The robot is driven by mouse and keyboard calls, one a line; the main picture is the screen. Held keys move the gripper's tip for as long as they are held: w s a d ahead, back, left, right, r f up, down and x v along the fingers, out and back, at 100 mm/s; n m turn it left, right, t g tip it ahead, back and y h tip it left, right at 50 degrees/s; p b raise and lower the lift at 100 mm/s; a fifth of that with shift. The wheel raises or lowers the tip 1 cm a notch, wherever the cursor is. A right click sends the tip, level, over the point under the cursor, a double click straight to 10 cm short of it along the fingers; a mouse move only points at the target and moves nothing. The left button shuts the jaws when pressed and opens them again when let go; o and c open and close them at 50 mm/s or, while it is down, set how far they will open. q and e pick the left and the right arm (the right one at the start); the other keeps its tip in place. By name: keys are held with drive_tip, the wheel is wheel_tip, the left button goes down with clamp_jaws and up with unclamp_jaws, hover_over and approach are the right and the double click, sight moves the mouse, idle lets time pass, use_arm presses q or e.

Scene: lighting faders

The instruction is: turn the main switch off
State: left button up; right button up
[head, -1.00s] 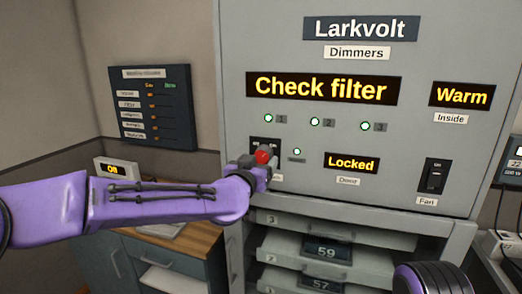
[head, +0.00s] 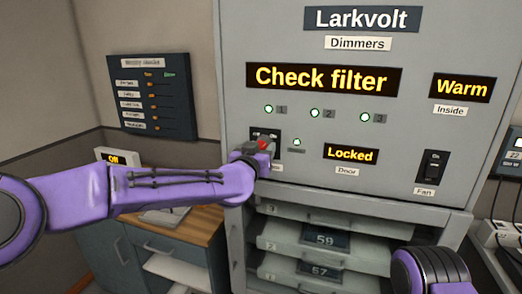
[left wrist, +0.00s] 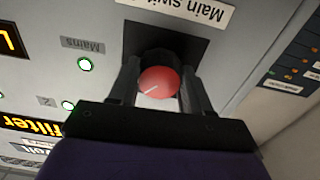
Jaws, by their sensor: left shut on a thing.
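The main switch is a red round knob (head: 262,144) with a white mark, on a dark plate (left wrist: 190,42) at the left of the grey dimmer cabinet (head: 330,190). In the left wrist view the red knob (left wrist: 159,83) sits between the two dark fingers, and its label (left wrist: 192,10) shows upside down. My left gripper (head: 261,152) is shut on the knob, one finger on each side. In the head view the gripper hides much of the plate. The lit lamp labelled Mains (left wrist: 85,64) glows green-white. My right gripper is not in view.
Displays read Check filter (head: 322,79), Warm (head: 462,91) and Locked (head: 350,155). Lamps 1, 2 and 3 are lit. A fan switch (head: 432,167) is at the right. Dimmer drawers (head: 325,240) lie below. A wooden counter (head: 190,222) stands at the left.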

use_arm(q)
drive_tip(key=shift+d+r+n+b, duration=0.1)
drive_tip(key=shift+n+b, duration=2.75)
drive_tip(key=shift+n, duration=5.85)
drive_tip(key=o, duration=1.1)
drive_tip(key=shift+c, duration=0.2)
drive_tip(key=shift+s, duration=0.1)
